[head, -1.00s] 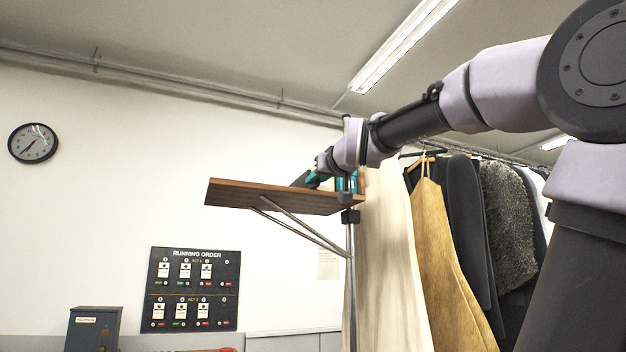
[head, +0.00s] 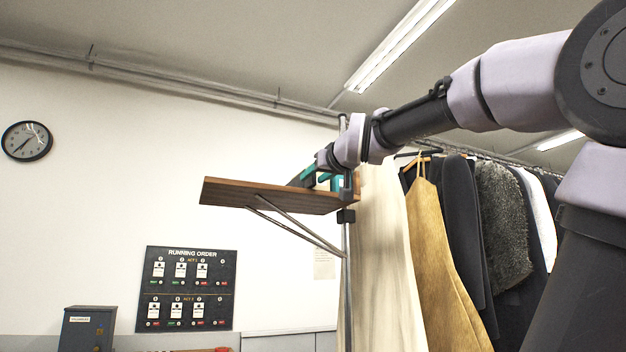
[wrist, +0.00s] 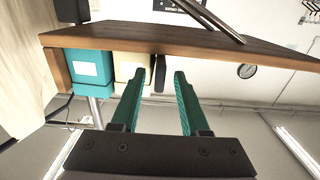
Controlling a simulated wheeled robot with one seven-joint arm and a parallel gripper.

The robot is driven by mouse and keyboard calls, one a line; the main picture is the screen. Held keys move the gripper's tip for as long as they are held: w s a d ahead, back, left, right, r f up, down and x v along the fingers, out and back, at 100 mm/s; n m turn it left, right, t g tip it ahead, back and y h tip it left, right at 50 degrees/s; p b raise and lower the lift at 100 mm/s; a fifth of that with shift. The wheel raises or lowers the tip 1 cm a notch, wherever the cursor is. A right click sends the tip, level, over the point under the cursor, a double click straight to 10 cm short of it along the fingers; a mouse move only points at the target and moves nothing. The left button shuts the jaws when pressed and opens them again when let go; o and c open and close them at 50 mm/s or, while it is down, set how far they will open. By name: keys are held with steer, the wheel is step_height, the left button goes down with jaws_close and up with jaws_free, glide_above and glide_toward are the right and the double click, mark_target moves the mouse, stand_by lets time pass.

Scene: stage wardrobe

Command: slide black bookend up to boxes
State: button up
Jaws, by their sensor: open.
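In the wrist view, which looks upside down, a teal box (wrist: 91,70) and a cream box (wrist: 131,68) stand side by side on the wooden shelf (wrist: 215,48). The black bookend (wrist: 159,82) is a thin dark upright beside the cream box; I cannot tell if they touch. My gripper (wrist: 160,73) is open, its teal fingers on either side of the bookend in the picture. Whether they touch it is unclear. In the head view, my gripper (head: 308,174) is low over the shelf (head: 255,196), near the teal box (head: 337,184); the bookend cannot be made out.
The shelf hangs on metal braces (head: 300,228) from an upright pole (head: 348,260). Garments (head: 445,240) hang close on its right. The left part of the shelf looks clear. A running order board (head: 185,289) and a clock (head: 27,141) are on the wall.

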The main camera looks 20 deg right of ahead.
steer(key=s, duration=0.9)
steer(key=shift+f, duration=0.1)
steer(key=s+a+f+m+g, duration=0.1)
steer(key=a+f+g, duration=0.1)
steer(key=f, duration=1)
steer(key=a+f+m+g+y, duration=0.1)
steer(key=f+g, duration=0.4)
steer(key=f, duration=0.6)
steer(key=s+a+f+m+g+y, duration=0.1)
steer(key=a+f+m+g, duration=0.1)
steer(key=f, duration=1)
steer(key=shift+s+a+f+g, duration=0.35)
steer(key=shift+a+g, duration=0.3)
steer(key=shift+g, duration=0.35)
steer(key=shift+r, duration=0.1)
